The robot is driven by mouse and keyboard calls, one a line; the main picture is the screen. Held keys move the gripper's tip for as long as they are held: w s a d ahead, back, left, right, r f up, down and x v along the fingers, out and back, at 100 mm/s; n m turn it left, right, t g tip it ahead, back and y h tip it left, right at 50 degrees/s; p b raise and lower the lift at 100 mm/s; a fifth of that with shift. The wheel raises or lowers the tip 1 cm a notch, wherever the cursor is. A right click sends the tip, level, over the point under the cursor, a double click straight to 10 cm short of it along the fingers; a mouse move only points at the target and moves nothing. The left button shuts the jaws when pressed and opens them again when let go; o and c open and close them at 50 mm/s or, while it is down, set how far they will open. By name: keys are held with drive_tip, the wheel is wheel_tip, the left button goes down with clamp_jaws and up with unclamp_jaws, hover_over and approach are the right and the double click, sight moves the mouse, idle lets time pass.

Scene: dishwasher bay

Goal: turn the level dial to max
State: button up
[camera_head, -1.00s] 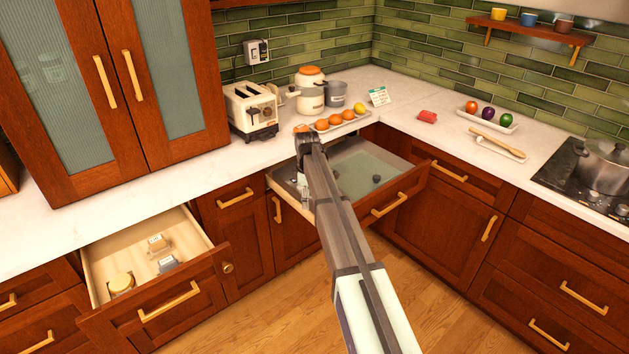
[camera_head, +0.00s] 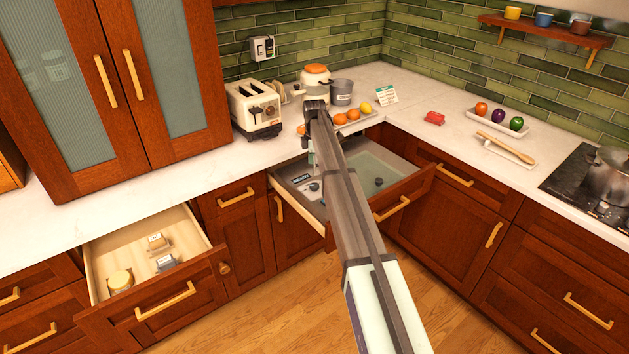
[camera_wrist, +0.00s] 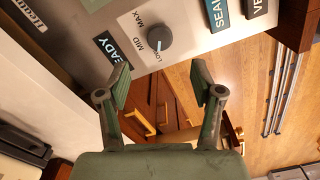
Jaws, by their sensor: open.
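The level dial (camera_wrist: 159,39) is a round grey knob on a pale panel, marked LOW, MID and MAX in the wrist view. Its light pointer line points down toward LOW. It also shows as a small dark knob in the open drawer in the head view (camera_head: 314,187). My gripper (camera_wrist: 161,67) is open and empty, its two fingers apart on the left and right just below the dial in the wrist view. No contact with the dial is visible. In the head view my arm hides the fingertips.
A READY label (camera_wrist: 118,47) sits left of the dial and a SEAL label (camera_wrist: 217,14) right of it. Another dark knob (camera_head: 379,182) is in the drawer. A toaster (camera_head: 256,108) and a tray of fruit (camera_head: 370,118) stand on the counter behind.

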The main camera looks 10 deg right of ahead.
sight(314, 185)
wheel_tip(314, 185, down, 9)
drive_tip(key=shift+r+p, duration=0.2)
drive_tip(key=shift+p, duration=0.85)
drive_tip(key=c, duration=1.1)
